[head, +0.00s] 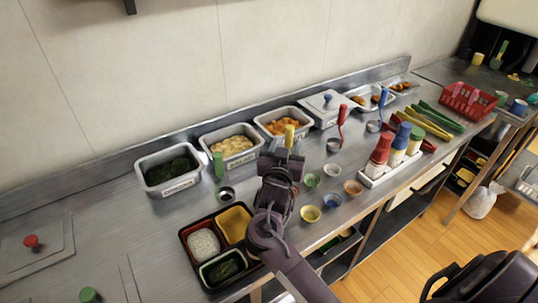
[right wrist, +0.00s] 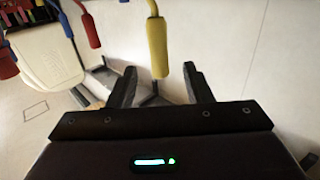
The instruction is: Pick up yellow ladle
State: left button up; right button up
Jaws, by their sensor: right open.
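The yellow ladle's handle (head: 289,136) stands upright just beyond my right gripper (head: 281,155) in the head view; its lower part is hidden behind the gripper. In the right wrist view the yellow handle (right wrist: 157,45) hangs in from the top. It lies between the lines of the two spread fingers, a little past the tips of my right gripper (right wrist: 161,75). The fingers are open and empty, and I see no contact with the handle. The ladle's bowl is not visible. My left gripper is not in view.
A green ladle (head: 218,166) stands to the left and a red ladle (head: 342,120) to the right. Food pans, such as the yellow-food pan (head: 257,152), line the back. A bento tray (head: 184,240) and small bowls (head: 310,214) lie in front. Bottles (head: 380,150) stand at right.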

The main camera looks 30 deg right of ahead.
aim_at(290, 134)
jog(key=shift+w+r, duration=0.1)
jog(key=shift+w, duration=0.3)
jog(key=shift+w+d, duration=0.25)
jog(key=shift+w+d+r+p, duration=0.1)
jog(key=shift+w+d+p, duration=0.25)
jog(key=shift+d, duration=0.25)
jog(key=shift+w+d+r+p, duration=0.1)
jog(key=shift+w+d+p, duration=0.1)
jog(key=shift+w+d, duration=0.3)
jog(key=x, duration=0.2)
jog(key=shift+w+d+f+p, duration=0.15)
jog(key=shift+w+p, duration=0.1)
jog(key=shift+p, duration=0.1)
jog(key=shift+w+d+f, duration=0.1)
jog(key=shift+w+d, duration=0.35)
jog(key=shift+w, duration=0.05)
jog(key=c, duration=0.6)
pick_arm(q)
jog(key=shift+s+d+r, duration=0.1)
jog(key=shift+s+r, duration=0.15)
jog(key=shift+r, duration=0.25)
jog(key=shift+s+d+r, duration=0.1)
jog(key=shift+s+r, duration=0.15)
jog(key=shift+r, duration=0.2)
pick_arm(e)
grip_shut()
